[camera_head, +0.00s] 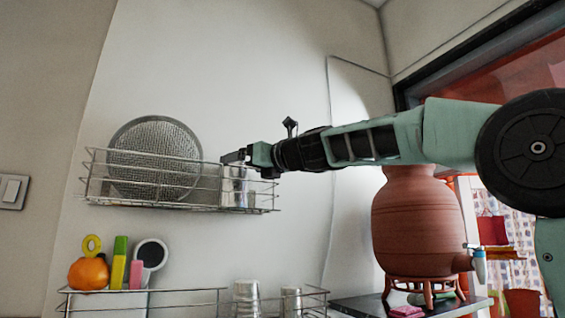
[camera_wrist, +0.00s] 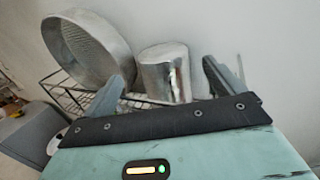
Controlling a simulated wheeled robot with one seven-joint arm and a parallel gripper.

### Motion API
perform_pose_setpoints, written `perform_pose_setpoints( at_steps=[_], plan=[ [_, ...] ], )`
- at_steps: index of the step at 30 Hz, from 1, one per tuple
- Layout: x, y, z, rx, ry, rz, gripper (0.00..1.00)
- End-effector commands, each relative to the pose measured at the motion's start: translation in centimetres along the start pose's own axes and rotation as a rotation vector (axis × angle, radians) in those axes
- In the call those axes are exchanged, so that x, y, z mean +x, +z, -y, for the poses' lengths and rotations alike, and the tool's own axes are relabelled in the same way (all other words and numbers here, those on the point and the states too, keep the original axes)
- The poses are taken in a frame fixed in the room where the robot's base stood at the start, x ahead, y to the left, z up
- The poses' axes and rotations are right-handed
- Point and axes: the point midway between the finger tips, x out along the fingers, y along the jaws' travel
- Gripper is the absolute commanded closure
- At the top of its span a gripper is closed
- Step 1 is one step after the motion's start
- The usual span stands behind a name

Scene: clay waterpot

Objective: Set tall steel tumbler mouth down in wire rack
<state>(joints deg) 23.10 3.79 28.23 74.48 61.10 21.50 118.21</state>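A tall steel tumbler (camera_head: 236,187) stands in the right end of the upper wire rack (camera_head: 110,178), behind its front wires. In the wrist view the tumbler (camera_wrist: 165,75) shows a flat closed end uppermost, so it appears mouth down. My gripper (camera_head: 236,156) is at the tumbler's top in the head view. In the wrist view my gripper (camera_wrist: 168,72) has its fingers spread, one on each side of the tumbler, with visible gaps. The tumbler's lower part and mouth rim are partly hidden.
A round mesh sieve (camera_head: 155,155) leans in the same rack, left of the tumbler. A clay waterpot (camera_head: 415,225) stands on a stand at the right.

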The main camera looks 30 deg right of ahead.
Motion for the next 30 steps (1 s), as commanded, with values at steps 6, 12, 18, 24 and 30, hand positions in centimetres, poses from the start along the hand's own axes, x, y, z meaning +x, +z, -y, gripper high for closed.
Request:
perform_pose_setpoints(
  at_steps=[6, 12, 18, 24, 30],
  plan=[
    [-5.3, -1.7, 0.5, -0.025, -0.007, -0.024, 0.10],
    [-9.8, -0.8, 0.1, -0.024, -0.004, -0.013, 0.10],
    [-12.7, 0.0, -0.2, -0.025, -0.001, -0.004, 0.10],
    [-13.7, 0.5, -0.3, -0.025, 0.001, -0.001, 0.10],
    [-13.8, 0.6, -0.3, -0.025, 0.002, 0.000, 0.10]
  ],
)
